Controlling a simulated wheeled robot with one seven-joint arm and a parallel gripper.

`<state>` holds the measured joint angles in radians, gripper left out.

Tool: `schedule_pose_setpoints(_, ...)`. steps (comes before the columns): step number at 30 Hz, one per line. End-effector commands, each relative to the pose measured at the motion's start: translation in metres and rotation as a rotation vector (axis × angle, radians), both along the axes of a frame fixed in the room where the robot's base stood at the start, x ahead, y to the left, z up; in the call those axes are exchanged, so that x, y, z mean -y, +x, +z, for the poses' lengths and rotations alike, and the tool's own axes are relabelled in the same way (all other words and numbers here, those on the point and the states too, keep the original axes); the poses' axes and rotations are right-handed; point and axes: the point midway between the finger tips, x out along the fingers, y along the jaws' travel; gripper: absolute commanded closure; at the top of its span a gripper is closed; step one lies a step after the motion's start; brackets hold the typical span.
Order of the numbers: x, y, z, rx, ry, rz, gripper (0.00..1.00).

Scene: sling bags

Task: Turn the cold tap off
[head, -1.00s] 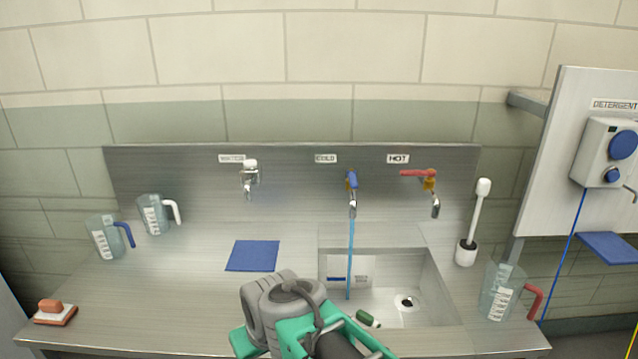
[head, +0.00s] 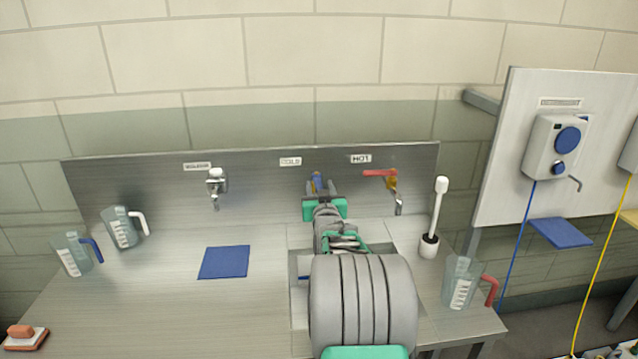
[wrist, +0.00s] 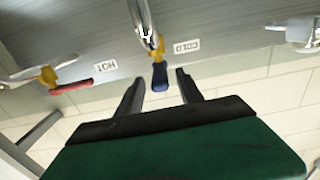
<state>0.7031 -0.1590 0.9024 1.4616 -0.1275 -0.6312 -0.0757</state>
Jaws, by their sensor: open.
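The cold tap's blue lever (head: 317,183) shows just above my gripper in the head view, under the COLD label (head: 290,162). In the wrist view the picture is upside down; the blue lever (wrist: 160,77) points between my two open fingers, near their tips, with no clear contact. The tap's brass neck (wrist: 157,46) and chrome spout (wrist: 146,22) lie beyond it. My gripper (head: 321,190) is open and empty, in front of the cold tap. My arm hides the cold spout and its water stream in the head view.
The hot tap's red lever (head: 380,173) is close on the right. A white tap (head: 215,183) is farther left. A white brush (head: 440,200) and a jug (head: 462,284) stand right of the sink.

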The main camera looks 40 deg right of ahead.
Motion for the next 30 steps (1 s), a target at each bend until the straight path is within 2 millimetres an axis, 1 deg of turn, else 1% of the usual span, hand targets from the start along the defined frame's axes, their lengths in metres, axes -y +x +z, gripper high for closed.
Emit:
schedule_pose_setpoints(1,0.0031,0.0049,0.0011,-0.001,0.001,0.0,0.56)
schedule_pose_setpoints(4,0.0064,0.0098,0.0004,-0.001,0.001,0.0,0.56)
schedule_pose_setpoints(11,0.0068,0.0105,-0.0001,0.0,0.0,0.0,0.56)
schedule_pose_setpoints(27,0.0066,0.0103,-0.0002,-0.001,0.001,0.0,1.0)
schedule_pose_setpoints(30,0.0066,0.0103,-0.0002,-0.001,0.001,0.0,1.0)
